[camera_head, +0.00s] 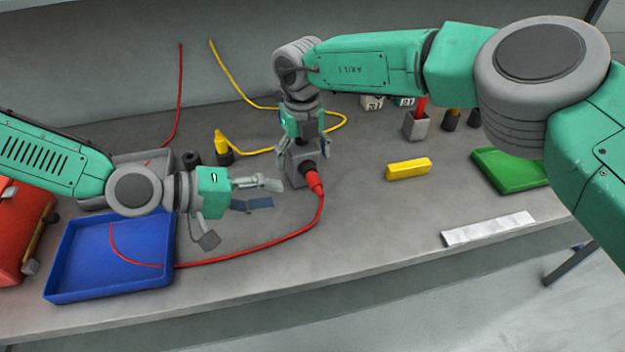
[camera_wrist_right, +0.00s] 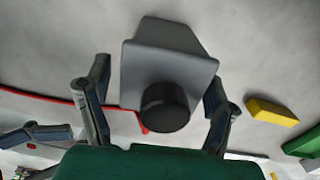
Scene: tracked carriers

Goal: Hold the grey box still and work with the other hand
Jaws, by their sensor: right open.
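The grey box (camera_head: 294,176) stands on the bench in the middle of the head view. A red plug (camera_head: 315,182) with a red cable sits at its black round socket; how far it is in, I cannot tell. My right gripper (camera_head: 303,138) is open and points down over the box. In the right wrist view the box (camera_wrist_right: 180,70) lies between the two spread fingers, with a gap on each side, and its black socket (camera_wrist_right: 165,107) faces the palm side. My left gripper (camera_head: 245,211) is open and empty, left of the box and apart from it.
A blue tray (camera_head: 65,290) lies at left beside a red toolbox (camera_head: 20,235). A yellow plug (camera_head: 221,141) stands in a black holder. A yellow block (camera_head: 408,168), green tray (camera_head: 515,180) and white strip (camera_head: 487,228) lie right. The red cable crosses the bench front.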

